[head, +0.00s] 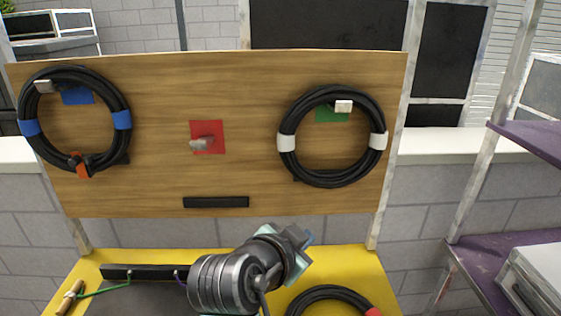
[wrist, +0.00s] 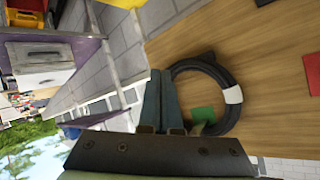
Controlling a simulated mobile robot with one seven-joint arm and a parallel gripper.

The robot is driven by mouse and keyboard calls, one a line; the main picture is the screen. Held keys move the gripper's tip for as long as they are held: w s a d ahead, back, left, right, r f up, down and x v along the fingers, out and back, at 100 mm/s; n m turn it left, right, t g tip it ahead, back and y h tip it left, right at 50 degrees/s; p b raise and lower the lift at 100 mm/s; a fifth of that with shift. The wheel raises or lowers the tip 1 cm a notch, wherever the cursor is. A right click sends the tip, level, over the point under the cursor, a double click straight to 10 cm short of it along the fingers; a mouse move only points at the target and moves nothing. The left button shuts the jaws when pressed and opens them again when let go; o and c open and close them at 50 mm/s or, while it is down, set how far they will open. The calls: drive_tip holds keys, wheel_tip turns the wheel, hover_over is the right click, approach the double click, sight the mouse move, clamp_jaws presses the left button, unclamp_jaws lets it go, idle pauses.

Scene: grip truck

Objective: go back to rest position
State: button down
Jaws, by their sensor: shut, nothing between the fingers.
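My gripper (head: 297,247) is in front of the lower part of the upright wooden board (head: 240,85), above the yellow table (head: 385,275). In the wrist view its fingers (wrist: 161,85) are together, with nothing held. A black cable coil with blue bands (head: 122,120) hangs on a peg by the blue square at the left. Another with white bands (head: 286,143) hangs by the green square (head: 330,115) at the right; it also shows in the wrist view (wrist: 232,95). The peg (head: 202,144) on the red square is bare.
A black cable coil with a red band (head: 330,291) lies on the yellow table at the right, partly cut off. A purple shelf (head: 485,260) with a grey case (head: 535,280) stands at the far right. A wooden stick (head: 69,298) is at the table's left.

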wheel_tip(320, 180, up, 14)
drive_tip(key=a+n+t+y, duration=0.2)
drive_tip(key=n+t, duration=0.1)
drive_tip(key=t, duration=0.3)
drive_tip(key=s+a+r+n+t+y, duration=0.1)
drive_tip(key=s+r+n+t+y, duration=0.1)
drive_tip(key=s+r+t, duration=0.3)
drive_tip(key=s+a+r+n+t+y, duration=0.1)
drive_tip(key=s+r+n+t, duration=0.4)
drive_tip(key=s+r, duration=0.7)
wheel_tip(320, 180, up, 7)
drive_tip(key=shift+a+r+n+t+y, duration=0.2)
drive_tip(key=shift+n+t+y, duration=0.1)
drive_tip(key=shift+y, duration=0.1)
drive_tip(key=shift+d+f, duration=0.1)
